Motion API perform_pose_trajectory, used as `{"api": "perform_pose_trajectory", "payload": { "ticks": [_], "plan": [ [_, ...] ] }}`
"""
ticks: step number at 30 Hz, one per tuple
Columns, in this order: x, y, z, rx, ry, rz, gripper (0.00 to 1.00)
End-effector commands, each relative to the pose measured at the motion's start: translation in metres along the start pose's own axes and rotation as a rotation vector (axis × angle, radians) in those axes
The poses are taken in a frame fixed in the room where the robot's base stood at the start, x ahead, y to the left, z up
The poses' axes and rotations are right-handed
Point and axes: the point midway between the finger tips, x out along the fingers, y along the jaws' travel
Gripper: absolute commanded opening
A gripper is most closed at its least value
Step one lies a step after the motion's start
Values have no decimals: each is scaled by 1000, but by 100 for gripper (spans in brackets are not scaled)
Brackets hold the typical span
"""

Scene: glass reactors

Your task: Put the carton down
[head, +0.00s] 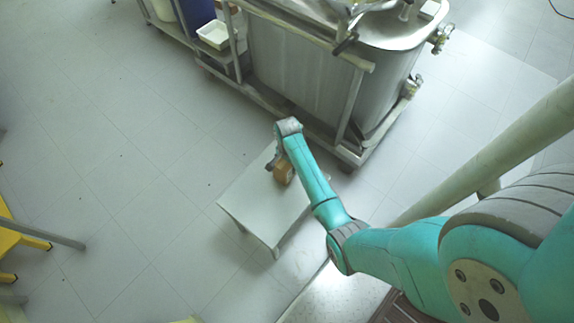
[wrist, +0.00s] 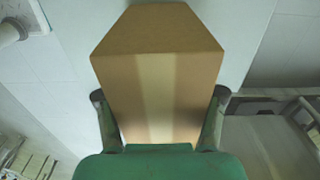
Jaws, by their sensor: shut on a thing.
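The carton (wrist: 155,85) is a brown cardboard box with a paler strip down its middle. In the wrist view it fills the upper middle, between the two fingers of my gripper (wrist: 160,112), which is shut on it from both sides. In the head view the carton (head: 284,173) is a small brown block beside the end of my arm, over a low pale table (head: 250,205). My gripper's fingers are mostly hidden there by the wrist. I cannot tell whether the carton touches the table top.
A large steel tank (head: 300,75) on a wheeled frame stands just behind the table. A white tray (head: 216,34) sits on a cart at the upper left. Yellow furniture (head: 12,235) stands at the left edge. The tiled floor left of the table is clear.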

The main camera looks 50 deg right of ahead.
Motion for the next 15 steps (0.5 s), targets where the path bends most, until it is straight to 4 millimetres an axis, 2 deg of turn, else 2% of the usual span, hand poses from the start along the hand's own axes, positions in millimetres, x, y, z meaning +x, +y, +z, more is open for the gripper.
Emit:
{"api": "perform_pose_trajectory", "payload": {
  "ticks": [3,10,11,14,15],
  "plan": [
    [10,0,0,0,0,-1,23],
    [12,0,0,-1,0,-1,23],
    [13,0,0,-1,-1,0,76],
    [13,1,0,-1,-1,1,100],
    [13,1,0,-1,-1,1,100]
  ]
}}
